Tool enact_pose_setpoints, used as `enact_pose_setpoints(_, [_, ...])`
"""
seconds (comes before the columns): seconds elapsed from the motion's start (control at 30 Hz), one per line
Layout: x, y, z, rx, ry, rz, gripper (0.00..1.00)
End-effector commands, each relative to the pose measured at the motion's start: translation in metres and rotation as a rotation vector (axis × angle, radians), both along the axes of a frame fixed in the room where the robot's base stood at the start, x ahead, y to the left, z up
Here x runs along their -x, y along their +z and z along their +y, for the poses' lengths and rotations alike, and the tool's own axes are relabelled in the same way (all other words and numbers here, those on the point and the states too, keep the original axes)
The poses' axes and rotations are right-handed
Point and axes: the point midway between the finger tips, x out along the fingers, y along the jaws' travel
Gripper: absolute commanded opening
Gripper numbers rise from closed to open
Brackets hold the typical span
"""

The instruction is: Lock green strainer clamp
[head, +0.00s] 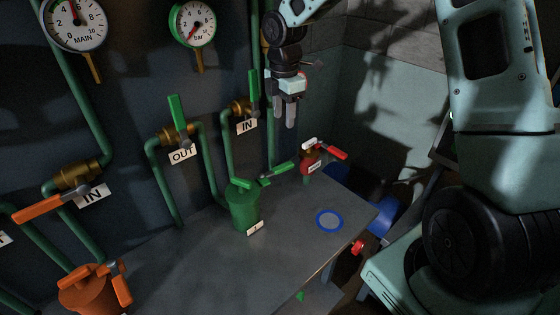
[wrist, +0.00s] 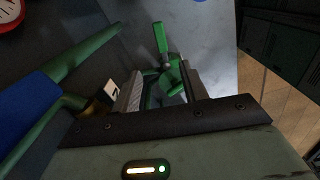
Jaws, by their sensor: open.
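The green strainer (head: 243,208) stands upright on the grey bench. Its clamp handle (head: 279,172) sticks out from the lid to the right and slightly up. My gripper (head: 285,124) points down, above and to the right of the strainer, apart from it and empty. In the wrist view, the strainer (wrist: 172,82) shows between and beyond my open fingers (wrist: 163,92), partly hidden by them. The clamp handle (wrist: 160,38) there points up the picture. I cannot tell exactly how the clamp's latch sits.
Green valve handles (head: 177,110) and pipes stand behind the strainer, below pressure gauges (head: 192,23). A small red-handled valve (head: 311,160) is right of the strainer. A blue ring (head: 330,220) lies on the bench (head: 270,245). An orange strainer (head: 88,293) stands front left.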

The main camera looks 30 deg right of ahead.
Motion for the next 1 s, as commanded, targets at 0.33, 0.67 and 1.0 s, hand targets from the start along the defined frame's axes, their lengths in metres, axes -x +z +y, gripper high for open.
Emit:
enact_pose_setpoints(0.33, [0.002, -0.067, 0.002, -0.002, 0.002, 0.007, 0.44])
enact_pose_setpoints(0.67, [0.002, -0.132, 0.002, -0.001, 0.001, 0.005, 0.44])
enact_pose_setpoints(1.0, [0.002, -0.163, 0.001, -0.001, -0.002, 0.002, 0.44])
